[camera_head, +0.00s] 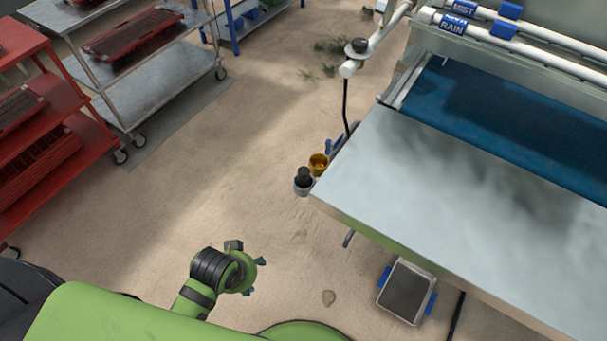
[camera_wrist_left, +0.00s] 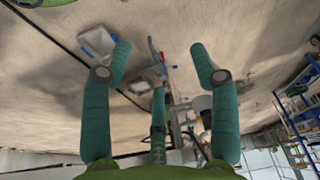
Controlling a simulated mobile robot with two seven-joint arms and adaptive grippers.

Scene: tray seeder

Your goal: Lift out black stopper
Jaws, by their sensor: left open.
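The black stopper (camera_head: 304,174) sits upright in the top of a small pale round holder (camera_head: 303,189) at the near left corner of the machine. My left gripper (camera_head: 257,277) is below and to the left of it in the head view, apart from it and empty. Its teal fingers are spread wide in the left wrist view (camera_wrist_left: 160,50). The stopper is not clear among the small parts behind the fingers there. My right gripper is not in view.
An amber cup (camera_head: 318,162) stands right beside the stopper. The grey machine top (camera_head: 430,190) lies to the right, with a blue belt (camera_head: 500,115) behind. A tray with blue handles (camera_head: 406,291) is low at the right. Red racks (camera_head: 50,150) stand left; open floor lies between.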

